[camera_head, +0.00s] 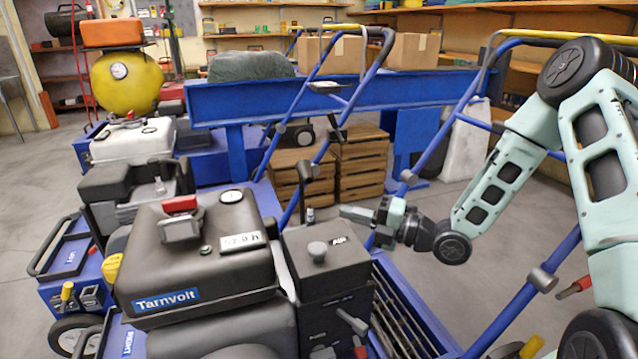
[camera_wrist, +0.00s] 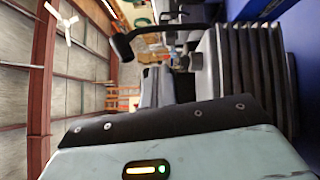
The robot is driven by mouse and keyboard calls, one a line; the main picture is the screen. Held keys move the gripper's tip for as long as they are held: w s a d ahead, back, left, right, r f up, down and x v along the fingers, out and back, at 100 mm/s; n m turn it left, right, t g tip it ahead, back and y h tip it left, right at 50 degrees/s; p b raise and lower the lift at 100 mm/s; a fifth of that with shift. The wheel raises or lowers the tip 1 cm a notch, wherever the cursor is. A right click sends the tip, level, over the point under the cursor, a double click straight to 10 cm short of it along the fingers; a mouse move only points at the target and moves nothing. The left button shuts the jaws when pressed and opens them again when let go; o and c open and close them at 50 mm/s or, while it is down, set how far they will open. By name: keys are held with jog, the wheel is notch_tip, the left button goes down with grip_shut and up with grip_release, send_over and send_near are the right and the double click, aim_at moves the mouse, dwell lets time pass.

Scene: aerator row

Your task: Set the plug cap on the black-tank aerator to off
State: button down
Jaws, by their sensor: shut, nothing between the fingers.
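The black-tank aerator (camera_head: 150,260) stands in the front of the head view, with a Tarnvolt label on its side. At its back right a black elbow-shaped piece, which looks like the plug cap (camera_head: 305,171), stands up above a small metal stud (camera_head: 310,214). The same dark piece seems to show in the wrist view (camera_wrist: 124,46), apart from a metal stud (camera_wrist: 187,61). My gripper (camera_head: 343,212) is shut and empty, just right of the stud and below the cap, pointing left. I cannot tell whether it touches anything.
A grey knob (camera_head: 318,251) tops the black box below my gripper. Blue handlebars (camera_head: 335,130) rise behind it. A white-tank machine (camera_head: 132,140) and a yellow-tank machine (camera_head: 125,80) stand back left. Wooden crates (camera_head: 360,160) stand behind. Open floor shows at far left.

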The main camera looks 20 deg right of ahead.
aim_at(302, 172)
jog(key=w+a+r+y, duration=0.1)
jog(key=a+r, duration=0.1)
jog(key=w+a+r+n+t+b, duration=0.1)
jog(key=w+a+r, duration=0.1)
jog(key=w+a+r+n+t+y+b, duration=0.1)
jog(key=w+a+r, duration=0.1)
jog(key=shift+r+y, duration=0.1)
jog(key=shift+y, duration=0.2)
dwell(0.4)
jog(key=shift+r, duration=0.15)
